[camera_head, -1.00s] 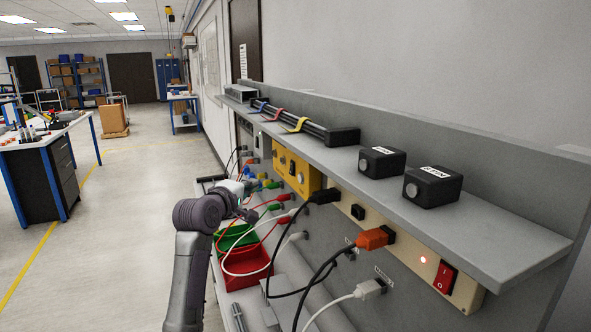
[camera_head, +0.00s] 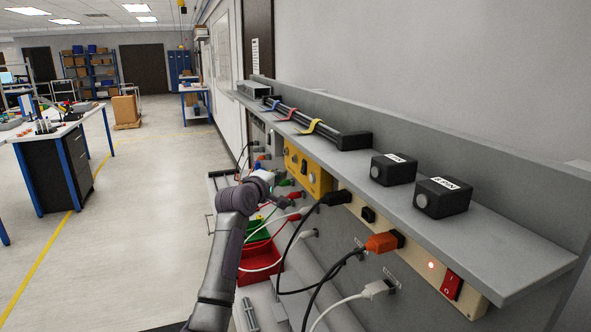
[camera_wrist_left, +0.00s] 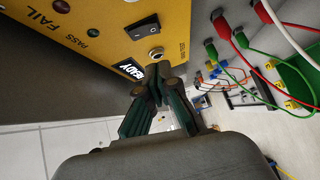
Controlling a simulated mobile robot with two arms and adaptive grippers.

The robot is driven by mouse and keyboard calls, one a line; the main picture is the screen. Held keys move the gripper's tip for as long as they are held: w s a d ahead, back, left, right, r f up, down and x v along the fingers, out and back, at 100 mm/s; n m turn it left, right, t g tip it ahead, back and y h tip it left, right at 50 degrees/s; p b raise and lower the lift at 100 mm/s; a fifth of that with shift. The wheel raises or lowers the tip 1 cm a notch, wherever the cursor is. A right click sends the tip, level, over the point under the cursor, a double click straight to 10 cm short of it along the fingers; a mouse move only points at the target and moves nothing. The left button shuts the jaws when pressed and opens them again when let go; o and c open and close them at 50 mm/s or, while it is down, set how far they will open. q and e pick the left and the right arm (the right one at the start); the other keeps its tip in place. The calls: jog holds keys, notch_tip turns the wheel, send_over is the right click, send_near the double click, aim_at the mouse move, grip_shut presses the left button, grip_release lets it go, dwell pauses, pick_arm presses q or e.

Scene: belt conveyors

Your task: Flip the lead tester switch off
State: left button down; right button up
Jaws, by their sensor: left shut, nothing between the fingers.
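The lead tester is a yellow box (camera_head: 318,178) under the shelf, left of the power strip; it fills the top of the left wrist view (camera_wrist_left: 105,30). Its black rocker switch (camera_wrist_left: 142,27) sits between the round lamps, marked PASS and FAIL, and a round metal socket (camera_wrist_left: 155,53). I cannot tell whether the tips touch the panel. The right gripper is not in view.
A beige power strip with a lit red switch (camera_head: 451,285) and an orange plug (camera_head: 382,242) is at the right. Red, green and white leads (camera_wrist_left: 238,42) hang beside the tester. A red bin (camera_head: 258,262) lies below. The shelf (camera_head: 400,203) overhangs the panel.

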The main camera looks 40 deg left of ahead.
aim_at(303, 168)
pick_arm(q)
jog(key=w, duration=0.2)
jog(key=w+p, duration=0.1)
jog(key=w+d+p, duration=0.1)
jog(key=w, duration=0.1)
jog(key=shift+w+f, duration=0.3)
jog(key=shift+f, duration=0.1)
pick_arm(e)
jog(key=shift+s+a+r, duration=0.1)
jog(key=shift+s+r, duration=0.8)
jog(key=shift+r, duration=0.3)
pick_arm(q)
jog(key=shift+w+d+f+n+t+b, duration=0.15)
jog(key=shift+n+t+b, duration=0.3)
jog(key=shift+b, duration=0.45)
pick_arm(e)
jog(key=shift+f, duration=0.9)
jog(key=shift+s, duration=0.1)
